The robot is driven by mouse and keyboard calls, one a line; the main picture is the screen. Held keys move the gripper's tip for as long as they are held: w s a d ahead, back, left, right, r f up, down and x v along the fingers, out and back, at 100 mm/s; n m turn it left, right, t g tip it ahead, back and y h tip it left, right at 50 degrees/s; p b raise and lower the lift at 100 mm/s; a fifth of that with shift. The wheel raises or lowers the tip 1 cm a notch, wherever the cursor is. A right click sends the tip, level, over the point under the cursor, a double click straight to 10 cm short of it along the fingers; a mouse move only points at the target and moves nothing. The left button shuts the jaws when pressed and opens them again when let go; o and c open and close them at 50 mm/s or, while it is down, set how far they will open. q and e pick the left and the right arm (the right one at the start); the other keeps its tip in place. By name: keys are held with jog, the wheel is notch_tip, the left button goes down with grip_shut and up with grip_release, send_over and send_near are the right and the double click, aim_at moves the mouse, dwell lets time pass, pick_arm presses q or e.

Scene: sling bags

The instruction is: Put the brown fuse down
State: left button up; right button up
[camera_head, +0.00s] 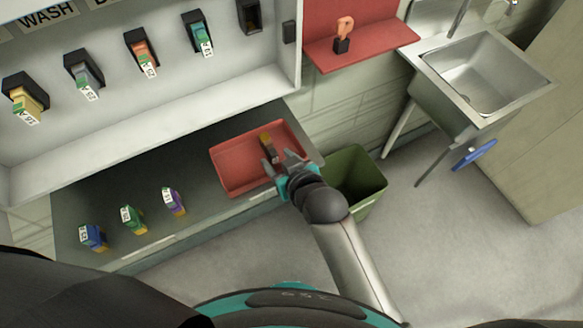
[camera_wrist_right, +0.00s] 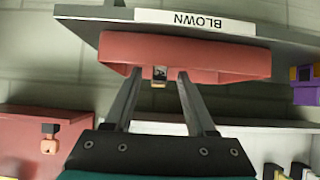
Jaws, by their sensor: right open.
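The brown fuse (camera_head: 266,143) is in the red tray (camera_head: 228,168), towards its right part. It also shows small in the right wrist view (camera_wrist_right: 160,76), at the red tray's edge. My right gripper (camera_head: 279,161) reaches over the tray's front right side, close to the fuse. Its two fingers are spread, one on each side of the fuse as seen in the right wrist view, with gaps showing. The fuse's lower part is partly hidden. My left gripper is not in view.
Blue (camera_head: 93,237), green (camera_head: 133,219) and purple (camera_head: 174,201) fuses stand on the dark shelf left of the tray. A green bin (camera_head: 357,172) is to the right. Several fuses sit in the panel above. A red ledge (camera_head: 362,47) holds an orange item.

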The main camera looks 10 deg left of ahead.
jog(key=p+v, duration=0.1)
jog(key=v, duration=0.8)
jog(key=shift+p, duration=0.4)
jog(key=shift+s+d, duration=0.1)
jog(key=s+d+f+m+g+h, duration=0.1)
jog(key=s+d+f, duration=0.15)
jog(key=f, duration=0.55)
jog(key=s+d+f+g+h, duration=0.1)
jog(key=s+d+f+g, duration=0.1)
jog(key=d+f, duration=0.35)
jog(key=s+d+f+m+g+h, duration=0.1)
jog(key=s+d+f+h, duration=0.15)
jog(key=f, duration=0.75)
jog(key=s+d+f+g, duration=0.1)
jog(key=s+d+f, duration=0.2)
jog(key=s, duration=0.3)
jog(key=s+d+f+m+g+h, duration=0.1)
jog(key=s+d+f, duration=0.3)
jog(key=s, duration=0.3)
jog(key=s+d+f+m+g, duration=0.1)
jog(key=s+d+f+g, duration=0.1)
jog(key=s+d+f, duration=0.2)
jog(key=s+f, duration=0.1)
jog(key=s, duration=0.2)
jog(key=shift+h, duration=0.35)
jog(key=shift+s+f, duration=0.1)
